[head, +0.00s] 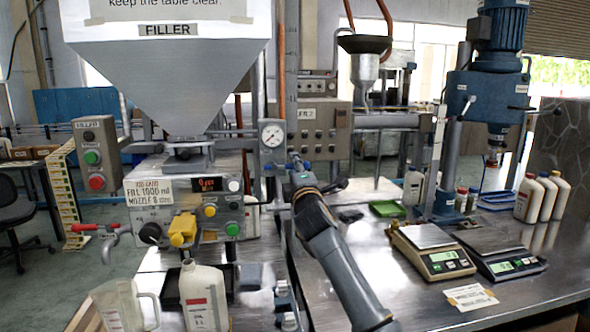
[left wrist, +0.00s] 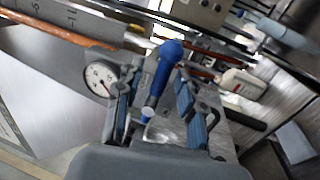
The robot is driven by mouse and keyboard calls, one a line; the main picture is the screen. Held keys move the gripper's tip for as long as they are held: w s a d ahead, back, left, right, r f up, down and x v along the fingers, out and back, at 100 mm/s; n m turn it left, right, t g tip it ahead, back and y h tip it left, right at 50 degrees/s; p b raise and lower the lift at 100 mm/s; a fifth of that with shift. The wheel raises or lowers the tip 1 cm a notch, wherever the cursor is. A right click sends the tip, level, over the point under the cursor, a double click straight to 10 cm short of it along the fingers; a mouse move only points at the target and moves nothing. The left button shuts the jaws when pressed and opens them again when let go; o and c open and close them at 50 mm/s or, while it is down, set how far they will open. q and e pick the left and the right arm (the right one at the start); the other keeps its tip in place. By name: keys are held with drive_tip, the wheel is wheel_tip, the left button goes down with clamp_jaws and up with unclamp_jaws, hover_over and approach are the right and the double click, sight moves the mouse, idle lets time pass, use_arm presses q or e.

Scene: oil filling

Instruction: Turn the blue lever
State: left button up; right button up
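The blue lever (left wrist: 156,80) shows in the left wrist view, with a round blue knob at its upper end and a thin shaft slanting down to a smaller blue cap. My left gripper (left wrist: 158,74) is open, with one blue-padded finger on each side of the lever and visible gaps to it. In the head view my left gripper (head: 314,173) is just right of and below the pressure gauge (head: 272,134). My right gripper is not in view.
The filler hopper (head: 170,80) and control panel (head: 190,205) stand to the left. A white bottle (head: 203,298) and a clear jug (head: 117,306) stand in front. Two scales (head: 432,250) and several bottles are on the table's right side. The table between is mostly clear.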

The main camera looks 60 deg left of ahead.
use_arm(q)
drive_tip(key=v, duration=0.7)
drive_tip(key=shift+d, duration=0.25)
drive_tip(key=shift+f, duration=0.1)
